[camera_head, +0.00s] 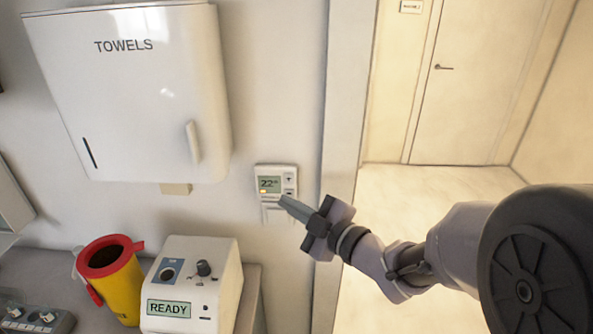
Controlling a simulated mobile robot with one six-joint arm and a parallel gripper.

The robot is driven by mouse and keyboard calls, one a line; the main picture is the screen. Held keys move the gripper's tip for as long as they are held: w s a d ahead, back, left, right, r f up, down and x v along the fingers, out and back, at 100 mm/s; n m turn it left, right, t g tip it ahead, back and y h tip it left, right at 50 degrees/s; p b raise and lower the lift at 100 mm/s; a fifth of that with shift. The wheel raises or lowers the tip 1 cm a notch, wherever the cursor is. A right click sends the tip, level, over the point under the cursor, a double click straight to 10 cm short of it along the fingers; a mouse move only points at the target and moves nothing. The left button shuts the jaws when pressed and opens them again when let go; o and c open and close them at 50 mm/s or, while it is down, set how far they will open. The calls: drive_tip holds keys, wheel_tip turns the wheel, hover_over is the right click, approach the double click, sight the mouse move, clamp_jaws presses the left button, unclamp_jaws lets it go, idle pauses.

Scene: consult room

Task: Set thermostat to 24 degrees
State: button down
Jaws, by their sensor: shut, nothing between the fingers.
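The thermostat (277,182) is a small white box on the wall, right of the towel dispenser. Its greenish screen reads 22, with a small orange mark below it. Two dark buttons sit one above the other at its right side. My gripper (284,201) is shut and empty. Its fingertips are close to the thermostat's lower right, near the lower button. I cannot tell whether they touch it. The upper button shows clear of the fingers.
A white towel dispenser (130,95) hangs at the upper left. Below stand a yellow bin with a red rim (121,290) and a white device reading READY (212,280) on a counter. A door frame (345,120) stands right of the thermostat, with open floor beyond.

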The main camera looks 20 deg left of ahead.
sight(289, 178)
drive_tip(key=shift+w+a, duration=0.2)
drive_tip(key=shift+w, duration=0.6)
drive_tip(key=shift+w+a, duration=0.2)
drive_tip(key=shift+w, duration=0.6)
drive_tip(key=shift+w+a, duration=0.2)
drive_tip(key=shift+w, duration=0.6)
drive_tip(key=shift+w+a, duration=0.1)
drive_tip(key=shift+w, duration=0.3)
drive_tip(key=shift+w, duration=0.25)
idle(0.5)
drive_tip(key=shift+b, duration=0.35)
drive_tip(key=shift+s+b, duration=0.35)
drive_tip(key=shift+s, duration=0.3)
